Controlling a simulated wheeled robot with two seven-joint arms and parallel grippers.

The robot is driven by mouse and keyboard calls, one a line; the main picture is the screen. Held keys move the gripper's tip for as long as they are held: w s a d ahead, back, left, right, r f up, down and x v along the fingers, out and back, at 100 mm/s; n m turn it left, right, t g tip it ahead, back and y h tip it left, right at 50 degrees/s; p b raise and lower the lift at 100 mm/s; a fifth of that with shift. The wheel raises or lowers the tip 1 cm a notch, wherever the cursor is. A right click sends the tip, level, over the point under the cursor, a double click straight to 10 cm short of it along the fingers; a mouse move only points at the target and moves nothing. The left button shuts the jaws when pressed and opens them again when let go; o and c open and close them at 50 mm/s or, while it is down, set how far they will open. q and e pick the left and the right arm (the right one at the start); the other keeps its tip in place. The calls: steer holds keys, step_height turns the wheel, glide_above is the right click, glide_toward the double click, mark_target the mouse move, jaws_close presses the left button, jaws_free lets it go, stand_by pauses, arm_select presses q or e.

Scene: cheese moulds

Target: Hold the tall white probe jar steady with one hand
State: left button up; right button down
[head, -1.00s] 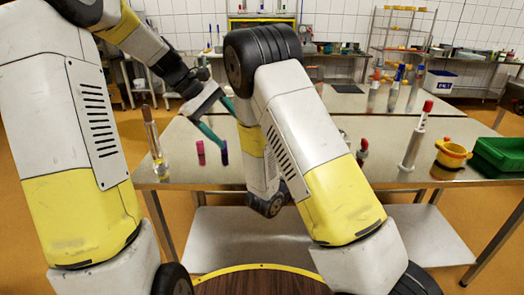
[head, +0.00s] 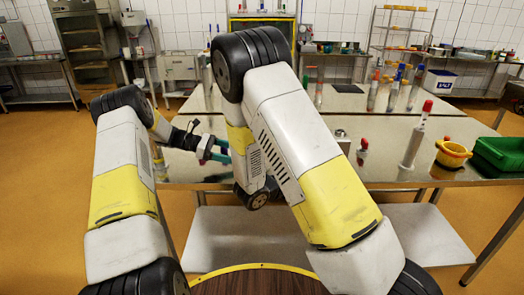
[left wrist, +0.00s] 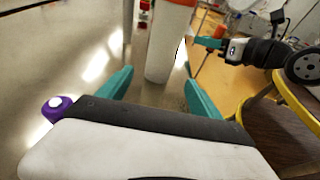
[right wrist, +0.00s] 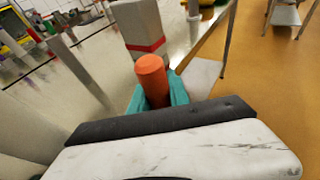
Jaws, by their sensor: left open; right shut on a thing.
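A white cylinder with an orange upper part (left wrist: 168,60) stands upright just beyond my left fingertips in the left wrist view; it looks like the tall white jar. My left gripper (head: 226,152) is open, level and pointing right in the head view. Its fingers (left wrist: 155,92) are apart and nothing shows clasped between them. In the left wrist view a teal right fingertip shows beside the cylinder. In the head view my right arm hides the right gripper.
Another tall white jar with a red top (head: 413,145), a yellow pot (head: 452,153) and a green crate (head: 500,155) stand at the table's right. A purple-capped thing (left wrist: 57,106) is left of my left gripper. Several colour-topped jars stand on the back table.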

arm_select(q)
steer(key=shift+x, duration=5.05)
